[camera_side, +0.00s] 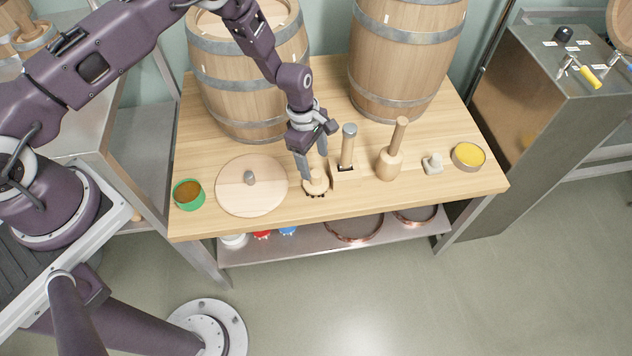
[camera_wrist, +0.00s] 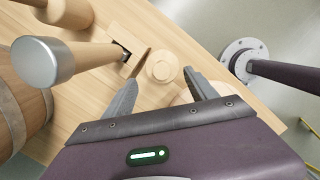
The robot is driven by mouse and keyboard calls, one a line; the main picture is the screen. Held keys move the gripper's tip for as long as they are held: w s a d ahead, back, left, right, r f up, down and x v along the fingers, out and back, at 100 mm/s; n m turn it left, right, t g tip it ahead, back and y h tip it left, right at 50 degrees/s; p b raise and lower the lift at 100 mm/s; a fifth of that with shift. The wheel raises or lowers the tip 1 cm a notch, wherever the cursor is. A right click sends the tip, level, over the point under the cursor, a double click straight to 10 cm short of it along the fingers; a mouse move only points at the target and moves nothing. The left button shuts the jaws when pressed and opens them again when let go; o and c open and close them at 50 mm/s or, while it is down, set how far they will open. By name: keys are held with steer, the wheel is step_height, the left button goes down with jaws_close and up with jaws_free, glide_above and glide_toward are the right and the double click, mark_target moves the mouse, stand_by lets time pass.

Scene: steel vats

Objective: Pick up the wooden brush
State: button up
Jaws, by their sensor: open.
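The wooden brush (camera_side: 316,183) is a small round pale wood piece with dark bristles at its underside, standing near the front edge of the wooden table. In the wrist view the brush (camera_wrist: 163,67) shows from above as a round wooden disc with a smaller round top. My gripper (camera_side: 312,165) points down just above and behind the brush, with its jaws apart. In the wrist view my gripper (camera_wrist: 163,88) has one finger on each side of the picture's middle, and the brush appears between and just beyond the fingertips. Nothing is held.
A wooden block tool with an upright grey-capped handle (camera_side: 349,130) stands close right of the brush. A wooden mallet (camera_side: 389,165) and yellow tin (camera_side: 468,157) are farther right. A round knobbed lid (camera_side: 230,195) and green tin (camera_side: 188,197) lie left. Barrels (camera_side: 400,60) stand behind.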

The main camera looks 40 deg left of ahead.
mark_target(315, 172)
steer(key=f, duration=0.4)
steer(key=d+f, duration=0.1)
steer(key=f, duration=0.2)
steer(key=shift+s+f, duration=0.1)
steer(key=c, duration=1.1)
